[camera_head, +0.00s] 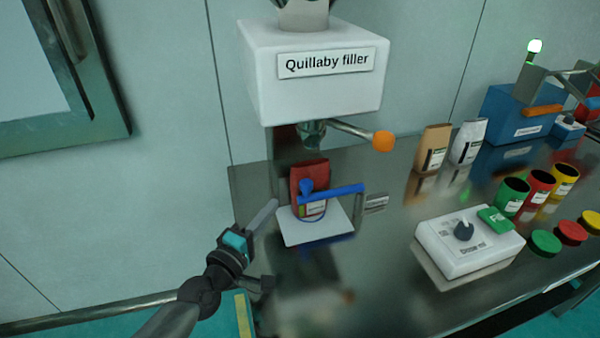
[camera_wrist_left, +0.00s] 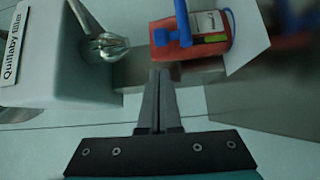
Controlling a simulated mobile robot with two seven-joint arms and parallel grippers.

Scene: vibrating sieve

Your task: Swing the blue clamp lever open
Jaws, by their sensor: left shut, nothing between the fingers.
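The blue clamp lever (camera_head: 338,192) runs sideways in front of a red pouch (camera_head: 310,172) on a white plate (camera_head: 290,235) under the filler nozzle. Its blue pivot knob (camera_head: 305,186) is at its left end. My left gripper (camera_head: 273,205) is shut and empty, left of the pouch and apart from the lever. Its closed fingers also show in the left wrist view (camera_wrist_left: 158,76). My right gripper is out of view.
The white Quillaby filler box (camera_head: 312,92) hangs above, with an orange-knobbed handle (camera_head: 382,141) low on its right. A white dial box (camera_head: 470,250), pouches, coloured cups and lids stand to the right on the metal table.

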